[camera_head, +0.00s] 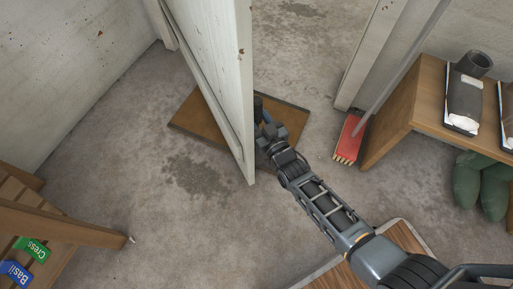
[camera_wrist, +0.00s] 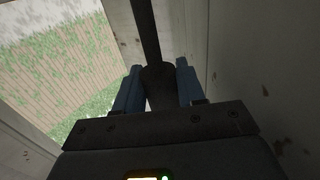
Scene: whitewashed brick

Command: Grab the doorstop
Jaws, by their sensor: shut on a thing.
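The doorstop (camera_wrist: 158,88) shows in the wrist view as a dark, rounded piece with a dark bar running up from it. It lies between the two blue fingers of my gripper (camera_wrist: 157,80), which is shut on it. In the head view my gripper (camera_head: 264,121) is at the free edge of the white door (camera_head: 243,70), above the brown mat (camera_head: 196,117). A small dark part beside the fingers there is partly hidden by the door and my wrist, and I cannot make out its full shape.
A broom with a red head (camera_head: 350,138) leans near the wooden bench (camera_head: 405,105) at the right. Green boots (camera_head: 480,180) stand under the bench. A wooden rack (camera_head: 70,222) with plant labels is at lower left. The concrete floor (camera_head: 130,190) left of the door is clear.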

